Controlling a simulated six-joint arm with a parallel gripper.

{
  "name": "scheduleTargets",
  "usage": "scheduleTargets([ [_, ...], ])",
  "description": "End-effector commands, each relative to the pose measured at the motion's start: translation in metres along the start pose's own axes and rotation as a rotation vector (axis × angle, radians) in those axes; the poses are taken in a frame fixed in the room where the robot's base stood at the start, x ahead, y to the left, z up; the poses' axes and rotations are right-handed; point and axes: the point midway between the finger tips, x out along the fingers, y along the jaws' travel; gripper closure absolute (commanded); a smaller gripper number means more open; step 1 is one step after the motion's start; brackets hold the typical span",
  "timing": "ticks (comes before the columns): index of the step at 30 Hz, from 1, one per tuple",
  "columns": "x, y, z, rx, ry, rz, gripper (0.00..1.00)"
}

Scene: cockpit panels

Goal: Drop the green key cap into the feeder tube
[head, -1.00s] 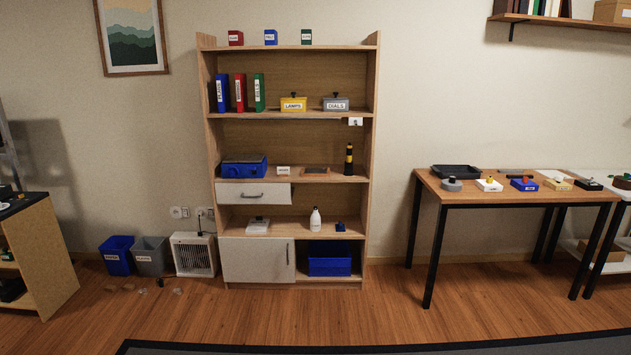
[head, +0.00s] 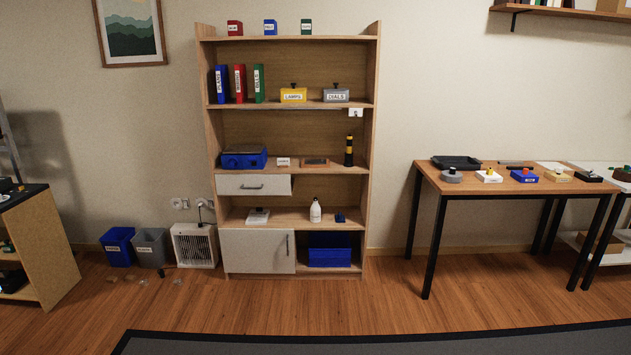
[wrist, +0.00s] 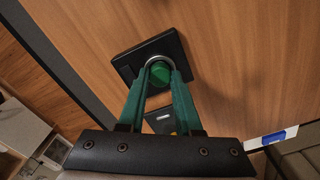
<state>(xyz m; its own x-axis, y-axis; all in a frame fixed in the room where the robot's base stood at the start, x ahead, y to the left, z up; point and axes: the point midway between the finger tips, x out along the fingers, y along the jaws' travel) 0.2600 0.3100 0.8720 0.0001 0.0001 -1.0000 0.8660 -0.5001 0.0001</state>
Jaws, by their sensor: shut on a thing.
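My gripper (wrist: 160,78) shows in the wrist view, with two green fingers closing in toward the top centre. It is shut on the green key cap (wrist: 160,75), a small round green piece between the fingertips. Beyond the cap is a black square plate (wrist: 126,66) on a wooden surface. A pale grey rounded rim (wrist: 159,59), which looks like the feeder tube's mouth, curves around the far side of the cap. I cannot tell whether the cap is above the rim or inside it. The head view shows neither my gripper nor the cap.
The wrist view shows a dark box-like thing (wrist: 160,121) between the fingers, and a blue-and-white labelled item (wrist: 271,138) at right. In the head view, a bookcase (head: 374,130) stands at centre, a table (head: 470,187) at right and bins (head: 117,246) at lower left.

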Motion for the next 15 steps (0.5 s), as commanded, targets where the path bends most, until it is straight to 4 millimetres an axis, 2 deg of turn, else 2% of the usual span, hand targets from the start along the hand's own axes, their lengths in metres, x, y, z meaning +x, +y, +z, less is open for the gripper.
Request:
scheduleTargets([
  [15,-0.022,0.0,0.0,-0.001,0.001,0.0,0.94],
])
